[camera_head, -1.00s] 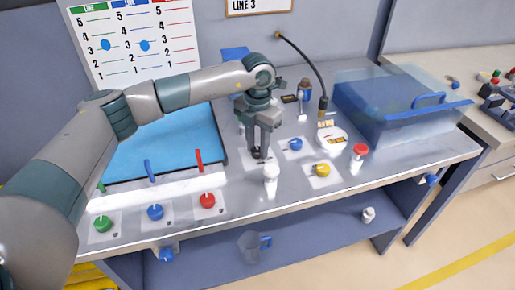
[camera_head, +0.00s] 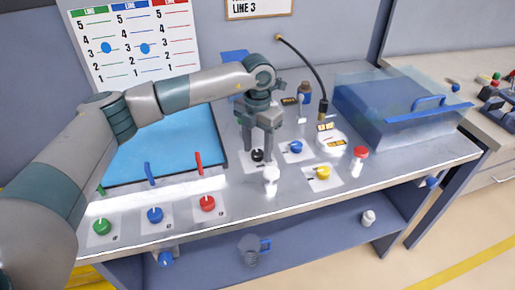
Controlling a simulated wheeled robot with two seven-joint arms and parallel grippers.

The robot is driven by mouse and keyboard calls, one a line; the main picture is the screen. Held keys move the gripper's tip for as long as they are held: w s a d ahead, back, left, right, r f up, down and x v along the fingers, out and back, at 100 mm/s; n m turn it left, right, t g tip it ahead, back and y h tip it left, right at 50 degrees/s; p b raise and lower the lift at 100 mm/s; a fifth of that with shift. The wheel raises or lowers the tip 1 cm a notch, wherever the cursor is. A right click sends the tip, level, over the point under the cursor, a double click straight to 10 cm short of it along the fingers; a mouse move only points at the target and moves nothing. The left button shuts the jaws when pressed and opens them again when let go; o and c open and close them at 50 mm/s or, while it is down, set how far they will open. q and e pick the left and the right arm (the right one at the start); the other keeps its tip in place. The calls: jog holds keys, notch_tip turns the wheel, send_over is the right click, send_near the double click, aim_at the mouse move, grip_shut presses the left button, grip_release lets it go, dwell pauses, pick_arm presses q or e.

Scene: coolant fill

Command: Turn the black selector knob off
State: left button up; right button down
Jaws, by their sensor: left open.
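The black selector knob (camera_head: 257,155) sits on a white plate on the bench top, near the middle of the picture. My left gripper (camera_head: 259,148) points down at it from above, open, with its fingertips close to the knob. Whether the fingers touch the knob I cannot tell. The top of the knob shows between and below the fingers. My right gripper is not in view.
Near the black knob are a blue knob (camera_head: 296,146), a yellow knob (camera_head: 323,172), a white-capped bottle (camera_head: 271,180) and a red-capped bottle (camera_head: 360,158). A hose (camera_head: 318,70) hangs behind.

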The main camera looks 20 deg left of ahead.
aim_at(258, 152)
pick_arm(q)
notch_tip(258, 152, up, 6)
jog(key=shift+f+b, duration=0.1)
jog(key=shift+b, duration=0.65)
notch_tip(258, 152, up, 11)
jog(key=b, duration=0.2)
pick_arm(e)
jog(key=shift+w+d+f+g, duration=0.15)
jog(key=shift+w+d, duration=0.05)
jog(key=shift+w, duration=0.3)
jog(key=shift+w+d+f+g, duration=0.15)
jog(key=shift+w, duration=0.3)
pick_arm(q)
jog(key=shift+s, duration=0.1)
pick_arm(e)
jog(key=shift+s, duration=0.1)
